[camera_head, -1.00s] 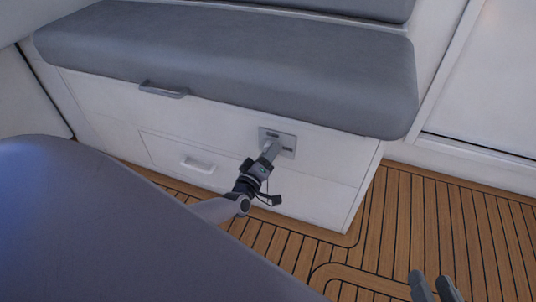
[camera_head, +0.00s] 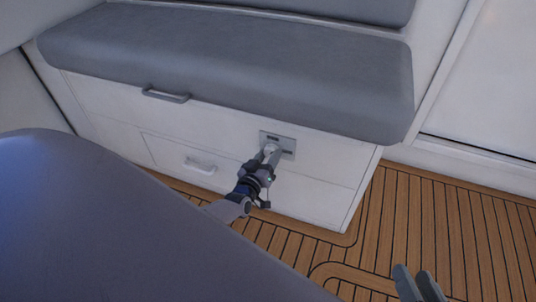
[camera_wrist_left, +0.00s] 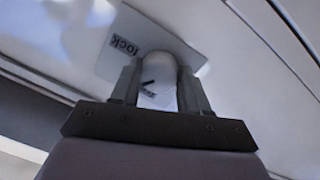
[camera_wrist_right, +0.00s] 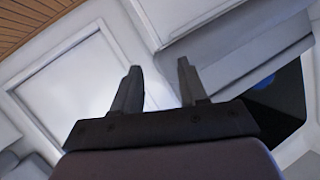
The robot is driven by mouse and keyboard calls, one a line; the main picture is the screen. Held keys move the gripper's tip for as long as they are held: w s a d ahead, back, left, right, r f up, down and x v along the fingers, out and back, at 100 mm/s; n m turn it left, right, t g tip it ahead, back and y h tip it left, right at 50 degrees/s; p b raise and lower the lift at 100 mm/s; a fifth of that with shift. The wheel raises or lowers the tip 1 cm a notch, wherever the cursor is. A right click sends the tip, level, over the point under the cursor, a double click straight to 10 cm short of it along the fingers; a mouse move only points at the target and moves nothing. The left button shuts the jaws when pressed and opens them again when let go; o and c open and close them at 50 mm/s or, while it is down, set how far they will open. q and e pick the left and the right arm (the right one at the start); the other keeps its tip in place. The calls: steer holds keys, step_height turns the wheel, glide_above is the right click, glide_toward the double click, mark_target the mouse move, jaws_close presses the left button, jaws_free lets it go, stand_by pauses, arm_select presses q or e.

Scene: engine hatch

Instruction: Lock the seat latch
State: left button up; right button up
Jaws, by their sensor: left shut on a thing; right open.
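The seat latch (camera_head: 288,146) is a grey plate with a knob, set in the white front of the seat box below the grey cushion. In the left wrist view its plate (camera_wrist_left: 125,42) carries the word "lock", and the pale rounded knob (camera_wrist_left: 158,75) sits between the fingers. My left gripper (camera_head: 270,150) is shut on this knob, and partly hides it in the head view. My right gripper (camera_head: 418,283) is open and empty at the lower right, over the wooden floor, well away from the latch. It also shows open in the right wrist view (camera_wrist_right: 158,82).
The grey seat cushion (camera_head: 230,70) overhangs the box above the latch. A grey handle (camera_head: 165,94) and a white drawer handle (camera_head: 200,164) are to the left of the latch. A large grey surface (camera_head: 110,225) fills the lower left. The plank floor (camera_head: 440,215) at right is clear.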

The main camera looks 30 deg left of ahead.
arm_select(q)
steer(key=m, duration=0.2)
steer(key=shift+m+p, duration=0.7)
steer(key=shift+m, duration=0.9)
steer(key=shift+m+g+y, duration=0.3)
steer(key=shift+m, duration=0.9)
steer(key=shift+m+p, duration=0.3)
steer(key=shift+m, duration=1)
arm_select(e)
steer(key=shift+s+d+h, duration=0.3)
steer(key=shift+d+h, duration=0.3)
steer(key=shift+d, duration=0.35)
steer(key=shift+r, duration=0.1)
arm_select(q)
steer(key=o, duration=1)
steer(key=shift+o, duration=0.2)
steer(key=shift+y, duration=0.3)
arm_select(e)
steer(key=shift+w+r, duration=0.1)
steer(key=shift+w, duration=0.05)
